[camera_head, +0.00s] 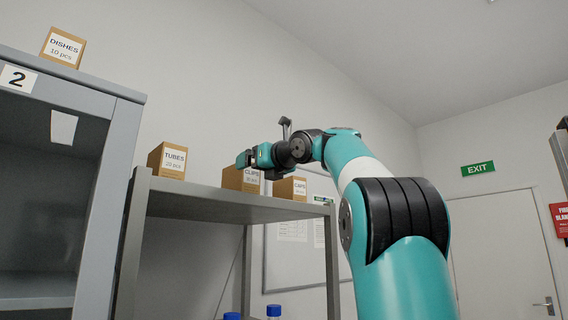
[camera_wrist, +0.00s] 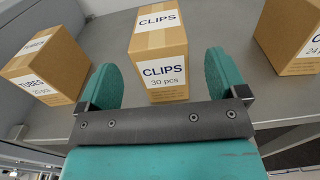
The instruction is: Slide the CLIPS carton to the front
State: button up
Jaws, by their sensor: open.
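The CLIPS carton (camera_wrist: 158,52) is a brown box with white labels, one reading "CLIPS 30 pcs". It stands on the metal shelf's top board (camera_head: 212,205) between two other cartons, and it also shows in the head view (camera_head: 233,180), partly hidden by my gripper. My gripper (camera_head: 243,158) is at the upper part of the carton. In the wrist view my gripper (camera_wrist: 168,80) is open, with one teal finger at each side of the carton's front. Gaps show between the fingers and the carton; I cannot tell how far they reach along its sides.
The TUBES carton (camera_head: 167,160) stands to the left and the CAPS carton (camera_head: 291,188) to the right on the same board. A grey cabinet (camera_head: 125,92) with a DISHES carton (camera_head: 63,47) on top is at the left. Blue-capped bottles (camera_head: 273,311) stand below.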

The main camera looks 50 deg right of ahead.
jog(key=b+v, duration=0.1)
jog(key=v, duration=1.1)
jog(key=shift+s+b, duration=0.2)
jog(key=shift+b, duration=0.2)
